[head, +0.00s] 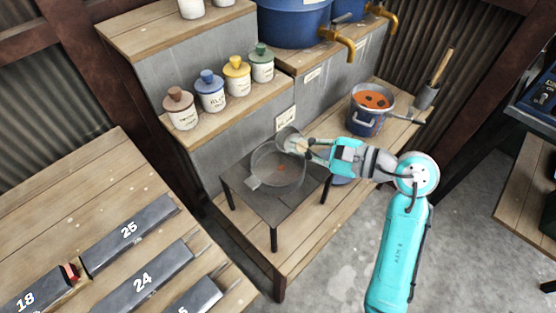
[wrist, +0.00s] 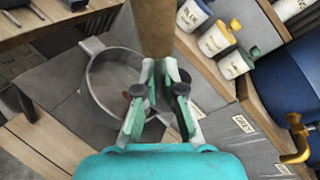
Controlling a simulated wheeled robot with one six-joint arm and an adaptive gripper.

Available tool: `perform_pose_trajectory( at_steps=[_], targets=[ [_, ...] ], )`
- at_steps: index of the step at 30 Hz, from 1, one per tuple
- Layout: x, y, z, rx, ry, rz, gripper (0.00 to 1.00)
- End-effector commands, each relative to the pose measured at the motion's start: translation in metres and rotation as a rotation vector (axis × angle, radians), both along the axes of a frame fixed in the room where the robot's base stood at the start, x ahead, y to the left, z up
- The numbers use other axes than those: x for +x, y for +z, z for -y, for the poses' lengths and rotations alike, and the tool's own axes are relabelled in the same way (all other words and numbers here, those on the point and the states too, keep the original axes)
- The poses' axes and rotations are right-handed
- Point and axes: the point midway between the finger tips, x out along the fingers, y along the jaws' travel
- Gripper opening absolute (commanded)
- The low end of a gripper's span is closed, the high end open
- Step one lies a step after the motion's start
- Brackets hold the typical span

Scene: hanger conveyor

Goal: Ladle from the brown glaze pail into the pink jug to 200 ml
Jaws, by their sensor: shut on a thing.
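A metal pail (head: 365,124) of orange-brown glaze (head: 373,99) with dark spots stands on the bench at the right. My gripper (head: 309,147) is shut on a wooden handle (wrist: 153,28), which rises toward the top of the wrist view. A grey rounded metal part (head: 287,136) shows beside the fingers; I cannot tell for sure that it is a ladle bowl. My gripper is over the far edge of a round, shallow grey vessel (head: 268,180) with an orange-brown spot inside. This vessel also shows in the wrist view (wrist: 92,75). I see no pink jug.
The vessel sits on a dark low stand (head: 276,208). Lidded jars (head: 211,95) line a shelf behind, below blue drums (head: 292,27) with brass taps (head: 340,43). A grey holder (head: 426,97) with a wooden-handled tool stands right of the pail. A blue object under my arm is mostly hidden.

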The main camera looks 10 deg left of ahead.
Motion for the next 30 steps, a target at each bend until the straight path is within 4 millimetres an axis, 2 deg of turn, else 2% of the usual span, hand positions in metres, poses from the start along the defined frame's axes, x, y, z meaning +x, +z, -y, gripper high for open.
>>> perform_pose_trajectory(
  at_steps=[3,13,22,30],
  targets=[
    [0.003,0.002,0.002,0.055,-0.001,-0.064,0.00],
    [0.004,0.002,0.003,0.087,0.000,-0.101,0.00],
    [0.014,-0.002,0.011,0.328,0.000,-0.392,0.00],
    [0.014,-0.002,0.012,0.341,0.000,-0.406,0.00]
  ],
)
